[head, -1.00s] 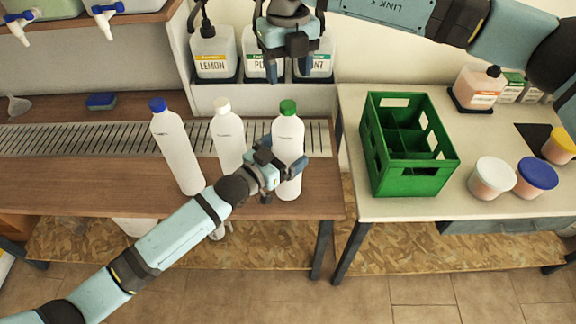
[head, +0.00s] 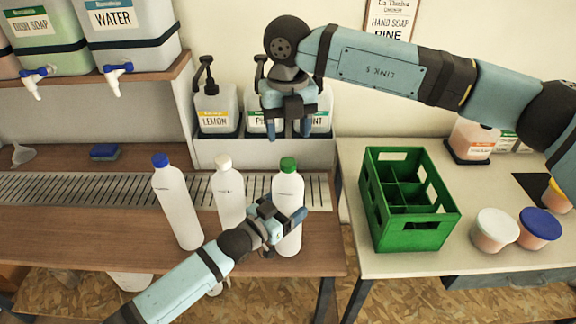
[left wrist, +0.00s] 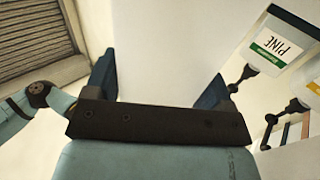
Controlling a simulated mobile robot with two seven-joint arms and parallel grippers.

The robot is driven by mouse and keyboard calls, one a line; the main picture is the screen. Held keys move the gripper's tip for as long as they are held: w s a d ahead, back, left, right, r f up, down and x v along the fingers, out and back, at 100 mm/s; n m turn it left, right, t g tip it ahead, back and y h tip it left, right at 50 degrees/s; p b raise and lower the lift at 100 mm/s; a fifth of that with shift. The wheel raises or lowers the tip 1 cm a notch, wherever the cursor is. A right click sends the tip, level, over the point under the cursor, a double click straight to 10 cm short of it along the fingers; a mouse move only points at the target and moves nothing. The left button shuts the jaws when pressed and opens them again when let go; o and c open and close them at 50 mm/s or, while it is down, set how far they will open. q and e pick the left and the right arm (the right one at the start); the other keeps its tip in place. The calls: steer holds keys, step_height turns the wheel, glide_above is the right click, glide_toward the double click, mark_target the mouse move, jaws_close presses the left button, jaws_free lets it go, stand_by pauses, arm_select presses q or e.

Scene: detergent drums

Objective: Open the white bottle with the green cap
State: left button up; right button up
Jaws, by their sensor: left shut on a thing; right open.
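The white bottle with the green cap (head: 288,188) stands upright near the right end of the brown counter, its cap on. My left gripper (head: 287,213) is shut around the bottle's body. In the left wrist view the white bottle body (left wrist: 165,50) fills the space between the fingers. My right gripper (head: 288,130) is open and empty. In the head view it appears above the green cap, in front of the soap dispensers, with its fingers pointing down and a gap between them and the cap.
A white-capped bottle (head: 228,195) and a blue-capped bottle (head: 177,205) stand to the left. Pump dispensers (head: 216,108) stand behind in a white rack. A green crate (head: 405,238) and lidded tubs (head: 495,231) are on the right table. A blue sponge (head: 104,152) lies at the left.

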mark_target(288, 161)
steer(key=m, duration=0.3)
steer(key=shift+m, duration=0.4)
steer(key=m, duration=1.2)
steer(key=shift+f, duration=4)
steer(key=c, duration=1)
steer(key=shift+o, duration=0.2)
